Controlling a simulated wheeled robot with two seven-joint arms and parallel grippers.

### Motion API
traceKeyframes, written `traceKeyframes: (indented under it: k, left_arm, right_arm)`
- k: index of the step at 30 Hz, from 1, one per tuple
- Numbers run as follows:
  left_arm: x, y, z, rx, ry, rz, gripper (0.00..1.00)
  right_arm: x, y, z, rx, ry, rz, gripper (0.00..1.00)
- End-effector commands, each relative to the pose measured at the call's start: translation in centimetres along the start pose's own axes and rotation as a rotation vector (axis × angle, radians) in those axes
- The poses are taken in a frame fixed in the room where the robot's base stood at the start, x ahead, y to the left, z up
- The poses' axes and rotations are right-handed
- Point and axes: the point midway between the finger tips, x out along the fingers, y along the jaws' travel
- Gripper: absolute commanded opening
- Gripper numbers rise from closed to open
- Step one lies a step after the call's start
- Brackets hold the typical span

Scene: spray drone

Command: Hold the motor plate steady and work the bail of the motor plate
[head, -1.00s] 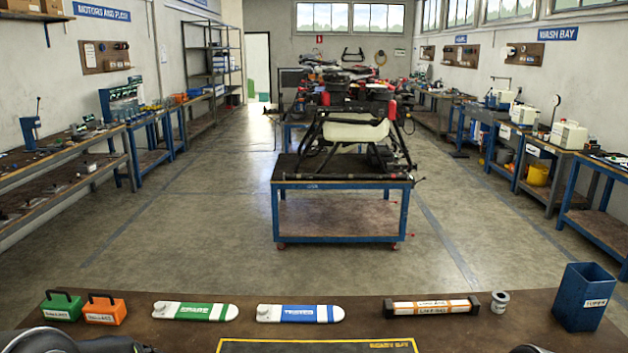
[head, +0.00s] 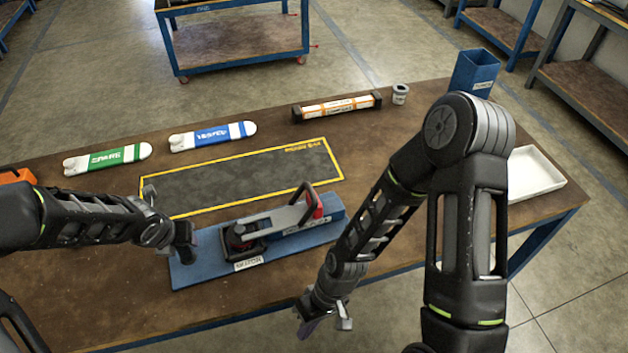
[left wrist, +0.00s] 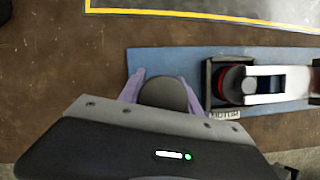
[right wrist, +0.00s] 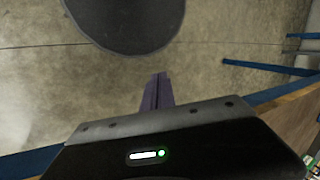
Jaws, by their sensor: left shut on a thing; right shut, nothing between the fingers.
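The motor plate (head: 210,268) is a long blue base lying on the bench in the head view. On it are a dark round motor with red on it (left wrist: 232,85), a black frame around that motor, and a light grey arm (head: 275,220) reaching right. A black loop (head: 300,209) stands beside a red part at the right end. I cannot tell for sure which part is the bail. My left gripper (head: 182,252) is at the plate's left end, its purple fingers shut on a dark round knob (left wrist: 163,93). My right gripper (head: 322,316) is shut and empty, low by the bench's front edge, apart from the plate.
A yellow-bordered dark mat (head: 240,180) lies empty behind the plate. Green-banded (head: 107,159) and blue-banded (head: 212,136) white pieces, an orange-and-white bar (head: 337,107), a small can (head: 400,94) and a blue bin (head: 474,72) line the back. A white tray (head: 535,172) is at right.

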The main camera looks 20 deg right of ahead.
Motion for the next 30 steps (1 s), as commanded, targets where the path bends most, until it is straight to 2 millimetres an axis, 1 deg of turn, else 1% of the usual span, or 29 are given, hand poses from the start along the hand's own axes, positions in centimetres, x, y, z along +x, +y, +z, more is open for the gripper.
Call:
traceKeyframes:
  k: [1,5,8,10,11,12,14,15,17,18,21,24,25,27,30]
  left_arm:
    - [0.0,0.0,0.0,0.0,0.001,0.0,0.0]
    - [0.0,0.0,-0.1,0.0,0.001,0.0,0.0]
    - [0.0,0.0,-0.1,0.0,0.001,0.0,0.0]
    - [0.0,0.0,-0.1,0.0,0.001,0.0,0.0]
    - [0.0,0.0,0.0,0.0,0.001,0.0,0.0]
    - [0.0,0.0,-0.1,0.0,0.001,0.0,0.0]
    - [0.0,0.0,-0.1,0.0,0.001,0.0,0.0]
    - [0.0,0.0,-0.1,0.0,0.001,0.0,0.0]
    - [0.0,0.0,-0.1,0.0,0.001,0.0,0.0]
    - [0.0,0.0,-0.1,0.0,0.001,0.0,0.0]
    - [0.0,0.0,-0.1,0.0,0.001,0.0,0.0]
    - [0.0,0.0,-0.1,0.0,0.001,0.0,0.0]
    - [0.0,0.0,-0.1,0.0,0.001,0.0,0.0]
    - [0.0,0.0,0.0,0.0,0.001,0.0,0.0]
    - [0.0,0.0,0.0,0.0,0.001,0.0,0.0]
  right_arm:
    - [-1.9,0.1,-0.4,-0.063,-0.018,0.002,0.0]
    - [-6.6,0.6,0.3,-0.237,-0.114,0.025,0.0]
    - [-10.4,1.7,0.8,-0.332,-0.179,0.062,0.0]
    - [-13.8,3.1,-0.1,-0.345,-0.179,0.079,0.0]
    - [-15.5,3.7,-1.1,-0.326,-0.154,0.076,0.0]
    - [-17.8,4.6,-2.9,-0.282,-0.093,0.059,0.0]
    - [-20.7,5.8,-5.5,-0.218,0.009,0.031,0.0]
    - [-22.6,6.6,-7.2,-0.181,0.081,0.015,0.0]
    - [-25.8,7.9,-9.4,-0.132,0.189,-0.003,0.0]
    - [-27.9,8.8,-10.6,-0.108,0.257,-0.01,0.0]
    - [-32.3,10.6,-12.8,-0.066,0.394,-0.018,0.0]
    - [-35.0,11.6,-13.8,-0.049,0.474,-0.019,0.0]
    - [-35.6,11.8,-13.9,-0.045,0.489,-0.02,0.0]
    - [-36.3,12.1,-14.2,-0.041,0.509,-0.02,0.0]
    - [-36.4,12.1,-14.2,-0.04,0.515,-0.021,0.0]
